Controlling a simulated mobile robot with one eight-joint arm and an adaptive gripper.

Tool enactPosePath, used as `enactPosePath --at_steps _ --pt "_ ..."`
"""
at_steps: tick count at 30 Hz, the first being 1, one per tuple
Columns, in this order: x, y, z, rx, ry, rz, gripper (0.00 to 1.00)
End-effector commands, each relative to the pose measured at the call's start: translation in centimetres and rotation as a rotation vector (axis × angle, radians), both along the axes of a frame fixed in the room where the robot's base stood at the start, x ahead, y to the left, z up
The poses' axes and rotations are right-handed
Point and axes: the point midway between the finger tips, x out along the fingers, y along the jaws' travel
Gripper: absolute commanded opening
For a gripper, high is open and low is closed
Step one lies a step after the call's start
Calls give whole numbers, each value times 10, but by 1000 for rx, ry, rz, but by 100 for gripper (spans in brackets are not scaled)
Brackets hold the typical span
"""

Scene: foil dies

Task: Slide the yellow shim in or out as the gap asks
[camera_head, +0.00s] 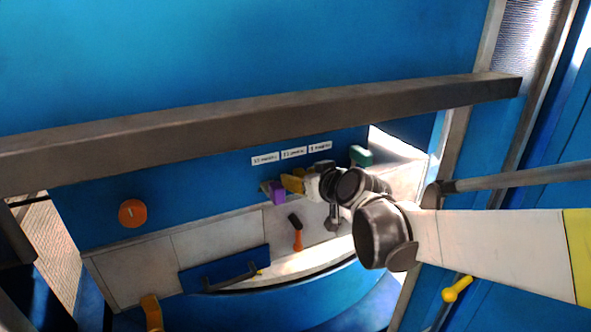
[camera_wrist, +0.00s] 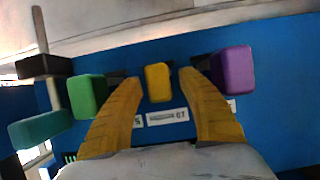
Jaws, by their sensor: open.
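The yellow shim (camera_wrist: 158,82) is a small rounded block against the blue panel, in the middle of the wrist view. My gripper (camera_wrist: 159,80) is open, with one yellow finger on each side of the shim and a visible gap on both sides. A purple block (camera_wrist: 233,70) stands to the right of the fingers, a green block (camera_wrist: 87,95) to the left. In the head view my gripper (camera_head: 292,183) is beside the purple block (camera_head: 278,192); the yellow shim cannot be told from my yellow fingers there. How far the shim is in is unclear.
White labels (camera_head: 293,152) are on the blue panel above. A teal block (camera_wrist: 38,130) and a dark block with a rod (camera_wrist: 45,66) are further left in the wrist view. An orange-handled hammer (camera_head: 297,238) and a blue handled piece (camera_head: 225,270) lie on the pale ledge. A grey beam (camera_head: 250,118) crosses above.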

Motion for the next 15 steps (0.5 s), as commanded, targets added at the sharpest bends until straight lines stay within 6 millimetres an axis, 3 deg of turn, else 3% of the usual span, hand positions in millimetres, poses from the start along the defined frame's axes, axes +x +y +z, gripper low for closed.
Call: enactPosePath --at_steps 5,15 --pt "-8 -3 3 0 1 0 47" --pt "-64 -27 29 0 0 -2 47"
